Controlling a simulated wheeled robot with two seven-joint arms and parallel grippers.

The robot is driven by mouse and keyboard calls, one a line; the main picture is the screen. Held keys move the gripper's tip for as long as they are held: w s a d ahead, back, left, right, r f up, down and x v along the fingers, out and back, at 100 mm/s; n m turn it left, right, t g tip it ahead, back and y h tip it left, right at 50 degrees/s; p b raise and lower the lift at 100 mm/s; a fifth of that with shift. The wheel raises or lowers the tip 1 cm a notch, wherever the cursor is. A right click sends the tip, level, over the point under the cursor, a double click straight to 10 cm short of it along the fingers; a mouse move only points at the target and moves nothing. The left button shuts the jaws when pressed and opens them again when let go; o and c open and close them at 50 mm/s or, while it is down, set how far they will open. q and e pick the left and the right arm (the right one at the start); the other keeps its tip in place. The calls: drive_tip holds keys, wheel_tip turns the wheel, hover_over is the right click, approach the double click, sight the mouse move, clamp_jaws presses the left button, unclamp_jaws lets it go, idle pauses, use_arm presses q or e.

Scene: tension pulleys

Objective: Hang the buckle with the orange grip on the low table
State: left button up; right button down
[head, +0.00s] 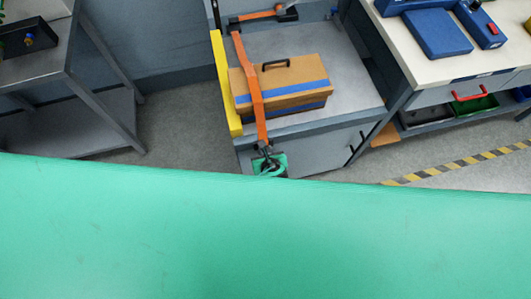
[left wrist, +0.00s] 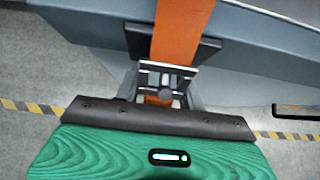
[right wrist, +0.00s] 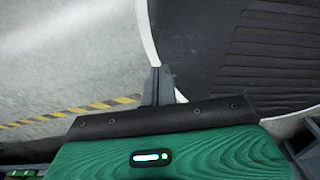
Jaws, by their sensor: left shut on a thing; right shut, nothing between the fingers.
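An orange strap (head: 254,85) runs over a wooden box on the low table (head: 340,60) and down past its front edge. A metal buckle (left wrist: 165,80) hangs at the strap's lower end, with a small orange part under it. My left gripper (head: 268,163) is shut on the buckle just in front of the table's edge, and its fingers (left wrist: 163,92) partly hide it. A black pad (left wrist: 205,48) lies behind the strap at the edge. My right gripper (right wrist: 158,85) is shut and empty, before a dark ribbed surface. The head view does not show it.
The wooden box (head: 290,76) has a blue band and a black handle. A yellow bar (head: 224,85) stands at the table's left edge. A second orange strap piece (head: 258,16) lies at the back. A workbench (head: 420,70) stands right, a metal table (head: 70,60) left. Striped tape crosses the floor.

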use_arm(q)
drive_tip(key=o, duration=1.1)
drive_tip(key=shift+c, duration=0.2)
drive_tip(key=v, duration=1.3)
drive_tip(key=shift+s+d+r, duration=0.2)
drive_tip(key=shift+s+r, duration=0.05)
drive_tip(key=shift+s, duration=0.05)
